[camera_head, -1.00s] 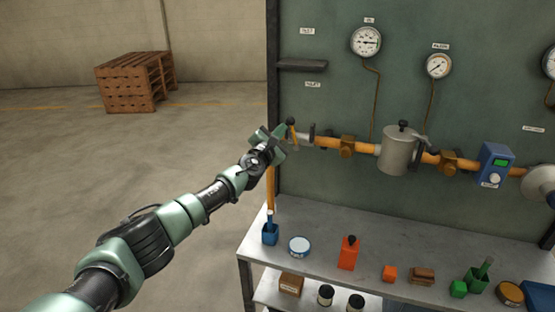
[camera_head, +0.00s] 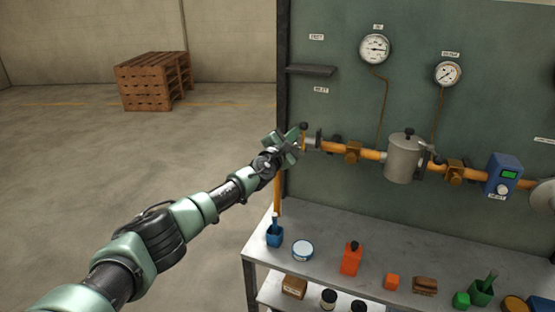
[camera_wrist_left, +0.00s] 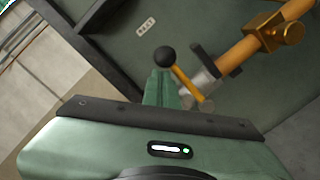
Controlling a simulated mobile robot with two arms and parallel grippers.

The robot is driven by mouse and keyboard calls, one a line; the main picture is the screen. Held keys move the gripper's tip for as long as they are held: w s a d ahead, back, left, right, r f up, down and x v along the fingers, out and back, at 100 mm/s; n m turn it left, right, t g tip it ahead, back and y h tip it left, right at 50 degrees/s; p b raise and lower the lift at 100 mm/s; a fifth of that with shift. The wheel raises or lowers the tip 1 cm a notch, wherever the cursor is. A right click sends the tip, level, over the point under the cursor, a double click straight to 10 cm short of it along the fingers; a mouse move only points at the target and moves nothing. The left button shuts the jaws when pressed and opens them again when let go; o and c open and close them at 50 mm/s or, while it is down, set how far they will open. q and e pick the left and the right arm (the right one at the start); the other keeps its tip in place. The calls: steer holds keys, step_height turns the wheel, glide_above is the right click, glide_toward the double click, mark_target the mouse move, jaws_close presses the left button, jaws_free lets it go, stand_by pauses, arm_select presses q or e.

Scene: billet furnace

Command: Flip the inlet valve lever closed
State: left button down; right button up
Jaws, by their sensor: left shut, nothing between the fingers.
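The inlet valve lever is an orange bar with a black ball knob (camera_wrist_left: 165,57) at the left end of the orange pipe (camera_head: 333,147). In the head view its black knob (camera_head: 303,126) shows just past my left gripper (camera_head: 297,141). In the left wrist view the lever's orange arm (camera_wrist_left: 184,82) runs from the knob down to the right toward the grey valve body. My left gripper's green fingers (camera_wrist_left: 160,88) are shut and empty, right beside the lever below the knob. Whether they touch it I cannot tell. My right gripper is not in view.
The metal bench (camera_head: 330,225) below holds several small items.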

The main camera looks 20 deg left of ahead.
arm_select(q)
steer(key=shift+d, duration=0.15)
steer(key=s+a+f, duration=0.2)
steer(key=s+a, duration=0.2)
steer(key=s, duration=0.6)
steer(key=shift+s+a+f+p, duration=0.25)
steer(key=shift+a+f+p, duration=0.1)
steer(key=shift+p, duration=0.1)
